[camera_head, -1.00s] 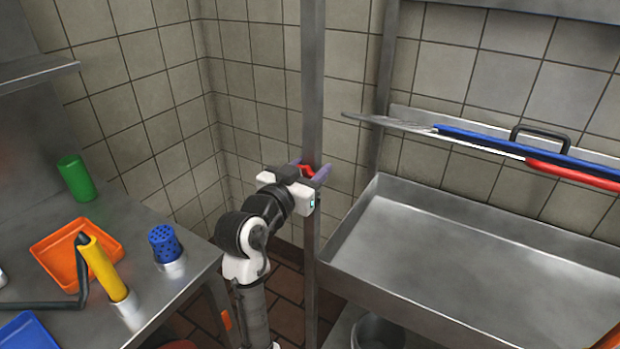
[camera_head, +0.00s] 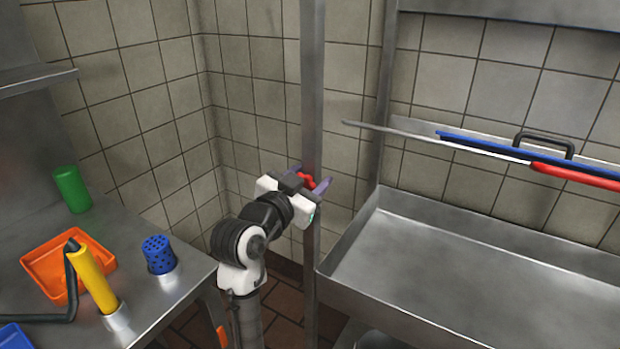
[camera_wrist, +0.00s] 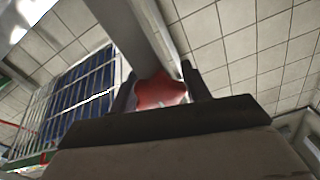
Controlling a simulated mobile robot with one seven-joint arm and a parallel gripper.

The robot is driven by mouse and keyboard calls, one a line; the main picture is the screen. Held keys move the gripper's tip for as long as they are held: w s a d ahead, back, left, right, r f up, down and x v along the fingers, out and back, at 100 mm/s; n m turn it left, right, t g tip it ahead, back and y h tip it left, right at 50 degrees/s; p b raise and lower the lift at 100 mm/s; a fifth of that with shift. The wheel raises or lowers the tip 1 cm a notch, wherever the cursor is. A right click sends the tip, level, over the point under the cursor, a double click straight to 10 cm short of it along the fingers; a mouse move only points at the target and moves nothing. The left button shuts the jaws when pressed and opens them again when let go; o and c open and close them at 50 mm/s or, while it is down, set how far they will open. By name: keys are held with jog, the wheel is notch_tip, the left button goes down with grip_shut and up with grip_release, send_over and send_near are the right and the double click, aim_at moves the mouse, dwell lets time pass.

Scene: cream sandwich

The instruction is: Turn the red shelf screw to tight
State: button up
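The red shelf screw (camera_head: 307,181) is a lobed knob on the upright metal post left of the sink. In the wrist view the red screw (camera_wrist: 160,91) sits between my two fingers, against the post's underside in that picture. My gripper (camera_head: 309,179) is at the post, with one finger on each side of the screw. It also shows in the wrist view (camera_wrist: 158,86). The fingers are spread about the screw's width. Whether both press on it I cannot tell. The screw's shaft and its seat are hidden.
The metal post (camera_head: 312,90) rises close to my gripper. The sink (camera_head: 450,270) is to the right, under a rail with blue and red handled tools (camera_head: 575,176). The counter (camera_head: 180,295) at left holds an orange tray (camera_head: 45,289), blue shaker (camera_head: 159,256) and green cylinder (camera_head: 72,190).

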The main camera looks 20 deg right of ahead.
jog(key=o, duration=0.3)
jog(key=b+v, duration=0.2)
jog(key=v, duration=1.1)
jog(key=shift+s+a, duration=0.25)
jog(key=shift+a, duration=0.05)
jog(key=shift+d+r, duration=0.1)
